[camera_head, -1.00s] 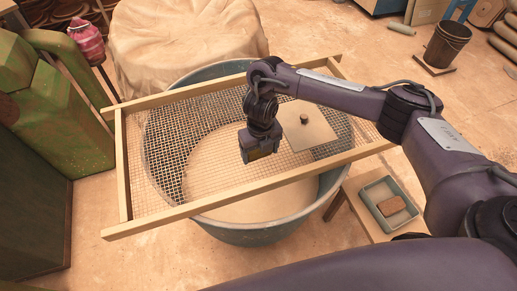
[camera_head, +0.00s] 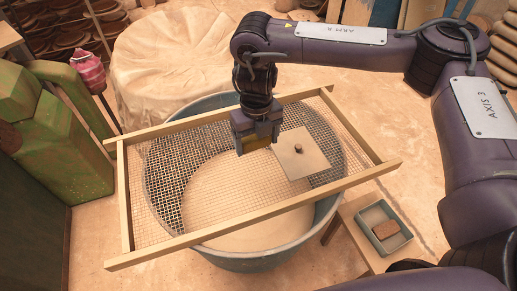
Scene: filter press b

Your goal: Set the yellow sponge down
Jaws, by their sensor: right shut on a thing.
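My right gripper (camera_head: 257,147) points down over the wire mesh of a wooden-framed screen (camera_head: 220,222). It is shut on the yellow sponge (camera_head: 257,142), which shows as a dark yellow strip between the fingers. The sponge is mostly hidden by the fingers. I cannot tell whether it touches the mesh or hangs a little above it. My left gripper is not in view.
The screen lies across a round grey-green tub (camera_head: 258,262). A square plate with a knob (camera_head: 310,160) is just right of my gripper. A small tray (camera_head: 378,246) with a brown block (camera_head: 386,230) sits on a stool at lower right. The left mesh is clear.

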